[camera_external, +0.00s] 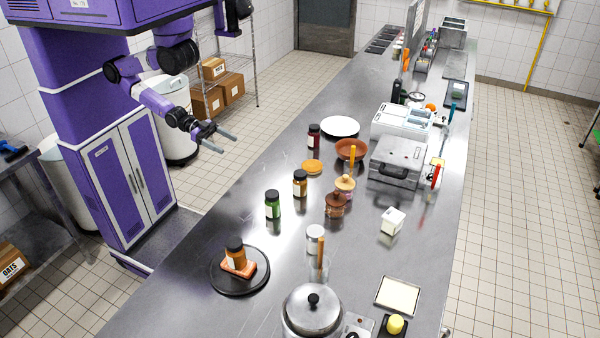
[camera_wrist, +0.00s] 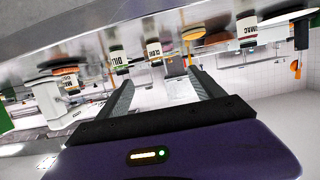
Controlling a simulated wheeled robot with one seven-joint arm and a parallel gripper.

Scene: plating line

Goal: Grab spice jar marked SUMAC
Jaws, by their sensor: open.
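The jar marked SUMAC (camera_wrist: 247,27) appears upside down at the upper right of the wrist view, with its label partly readable. It matches the dark red jar with a black lid (camera_external: 314,138) standing upright on the counter beside the white plate in the external view; its label is not readable there. My gripper (camera_external: 229,146) is open and empty, in the air left of the counter edge and well apart from the jar. Its two fingers (camera_wrist: 160,77) show spread in the wrist view, with the SUMAC jar off to their right.
On the steel counter (camera_external: 205,300) stand an orange jar (camera_external: 300,184), a green jar (camera_external: 272,205) and another orange jar (camera_external: 235,250) on a black plate. The white plate (camera_external: 341,126), a brown bowl (camera_external: 352,152) and an orange disc (camera_external: 312,167) lie near the SUMAC jar.

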